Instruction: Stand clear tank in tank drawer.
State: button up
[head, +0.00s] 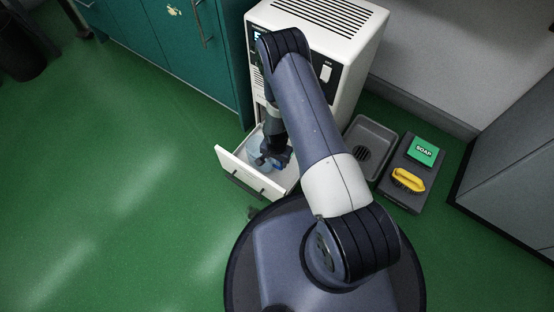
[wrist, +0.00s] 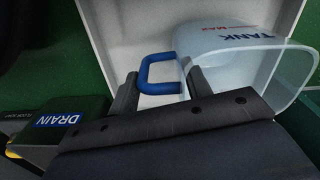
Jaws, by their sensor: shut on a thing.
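The clear tank (wrist: 245,75) has a blue handle (wrist: 157,58) and a label reading TANK and MAX. It shows as a pale bluish shape in the head view (head: 259,159), partly hidden by my gripper. My gripper (wrist: 163,82) is shut on the tank at its blue handle, with one finger at each side. In the head view my gripper (head: 273,156) is down within the open white tank drawer (head: 238,170), low on the white machine. The tank is in or just over the drawer; I cannot tell whether its base touches the drawer floor.
The white machine (head: 340,85) stands behind the drawer, beside a teal cabinet (head: 170,45). Green floor is clear at left.

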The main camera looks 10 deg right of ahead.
jog(key=o, duration=1.4)
jog(key=shift+c, duration=0.2)
notch_tip(320, 180, up, 12)
jog(key=p, duration=0.4)
jog(key=shift+r+p, duration=0.15)
jog(key=shift+p, duration=0.2)
jog(key=shift+a, duration=0.1)
